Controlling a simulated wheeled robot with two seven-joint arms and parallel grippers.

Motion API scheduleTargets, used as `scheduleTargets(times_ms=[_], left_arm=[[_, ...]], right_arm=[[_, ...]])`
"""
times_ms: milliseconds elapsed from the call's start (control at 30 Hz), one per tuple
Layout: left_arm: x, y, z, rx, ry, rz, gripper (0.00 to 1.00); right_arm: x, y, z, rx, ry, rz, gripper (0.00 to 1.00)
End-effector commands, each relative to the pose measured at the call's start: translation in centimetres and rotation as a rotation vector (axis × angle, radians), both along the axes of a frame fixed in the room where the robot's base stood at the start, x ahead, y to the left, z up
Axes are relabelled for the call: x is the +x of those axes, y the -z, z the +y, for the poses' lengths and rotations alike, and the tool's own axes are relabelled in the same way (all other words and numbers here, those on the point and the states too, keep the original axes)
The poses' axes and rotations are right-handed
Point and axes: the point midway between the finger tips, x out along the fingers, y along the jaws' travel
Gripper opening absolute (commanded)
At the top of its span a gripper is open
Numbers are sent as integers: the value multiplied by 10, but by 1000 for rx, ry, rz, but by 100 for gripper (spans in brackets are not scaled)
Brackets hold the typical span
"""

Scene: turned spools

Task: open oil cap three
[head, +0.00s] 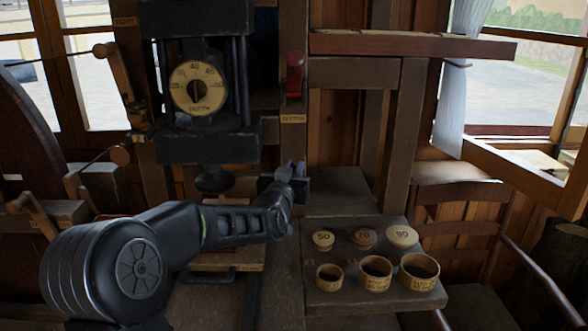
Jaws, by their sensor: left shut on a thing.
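My left arm comes in from the lower left, and my left gripper (291,172) is at the post below the dial unit, left of the stepped wooden block. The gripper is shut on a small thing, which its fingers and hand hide. I cannot make out a mark or number on it, so I cannot tell if it is oil cap three. No other oil cap can be told for sure. My right gripper is not in view.
A depth dial (198,89) sits above the arm. A red handle (295,72) is on the post above the gripper. At right, numbered discs (323,239) and round wooden cups (376,272) stand on a dark stepped block (340,188). A chair (462,172) stands farther right.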

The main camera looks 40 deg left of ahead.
Motion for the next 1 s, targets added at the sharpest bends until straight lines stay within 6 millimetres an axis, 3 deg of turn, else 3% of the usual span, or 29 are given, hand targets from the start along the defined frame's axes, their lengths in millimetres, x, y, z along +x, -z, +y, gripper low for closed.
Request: scheduleTargets(times_ms=[633,1000], left_arm=[[1,-1,-1,-1,-13,0,0],[6,-3,-7,-2,-148,2,0]], right_arm=[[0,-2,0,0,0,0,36],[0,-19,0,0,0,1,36]])
